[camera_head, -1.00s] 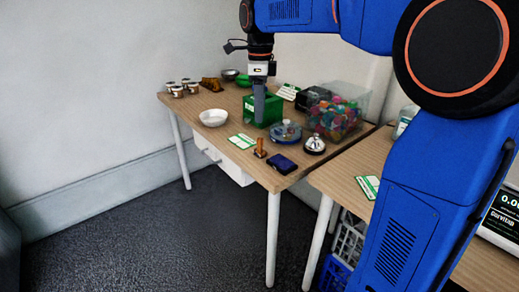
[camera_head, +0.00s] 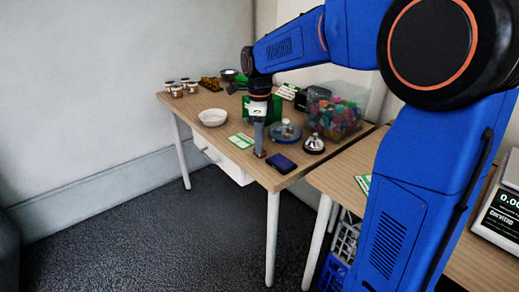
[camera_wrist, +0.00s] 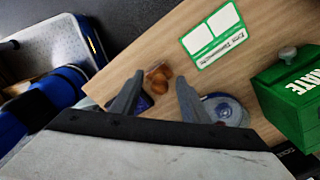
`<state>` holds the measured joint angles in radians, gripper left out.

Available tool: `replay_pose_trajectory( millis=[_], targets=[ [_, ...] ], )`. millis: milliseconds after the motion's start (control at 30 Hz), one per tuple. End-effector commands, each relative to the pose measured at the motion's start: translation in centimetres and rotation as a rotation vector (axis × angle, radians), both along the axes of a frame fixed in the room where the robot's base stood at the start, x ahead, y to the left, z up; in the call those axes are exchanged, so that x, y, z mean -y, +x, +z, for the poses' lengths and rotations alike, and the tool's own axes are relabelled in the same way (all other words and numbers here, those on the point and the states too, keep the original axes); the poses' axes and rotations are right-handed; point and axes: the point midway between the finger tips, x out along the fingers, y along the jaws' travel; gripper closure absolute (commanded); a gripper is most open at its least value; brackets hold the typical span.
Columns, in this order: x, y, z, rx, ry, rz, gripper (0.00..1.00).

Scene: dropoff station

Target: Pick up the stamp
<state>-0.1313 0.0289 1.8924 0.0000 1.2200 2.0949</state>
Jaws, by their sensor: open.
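The stamp, with a brown wooden handle, stands near the front edge of the wooden table. In the wrist view the stamp (camera_wrist: 158,77) shows between the fingertips of my gripper (camera_wrist: 160,82). In the head view my gripper (camera_head: 260,147) points down over the stamp (camera_head: 260,155) and hides most of it; only a bit near its base shows. The fingers are apart, and I cannot tell whether they touch the stamp.
A dark blue pad (camera_head: 281,163) lies close on the right. A green and white card (camera_head: 241,141) lies to the left. A blue round dish (camera_head: 285,132), a bell (camera_head: 314,144), a green box (camera_head: 248,108) and a clear bin (camera_head: 340,118) stand behind. A white bowl (camera_head: 212,117) is farther left.

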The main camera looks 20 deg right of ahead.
Motion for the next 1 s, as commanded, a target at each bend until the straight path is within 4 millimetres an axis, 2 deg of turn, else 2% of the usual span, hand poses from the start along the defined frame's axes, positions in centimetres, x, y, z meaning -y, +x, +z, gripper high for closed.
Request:
replay_pose_trajectory(
  millis=[267,433,767,867,1000],
  targets=[
    [0.0,0.0,-0.3,0.0,0.0,0.0,0.58],
    [0.0,0.0,-0.3,0.0,0.0,0.0,0.99],
    [0.0,0.0,0.0,0.001,0.0,0.0,1.0],
    [0.0,0.0,0.8,0.001,0.001,0.0,1.0],
    [0.0,0.0,3.1,0.004,0.001,0.0,1.0]
  ],
)
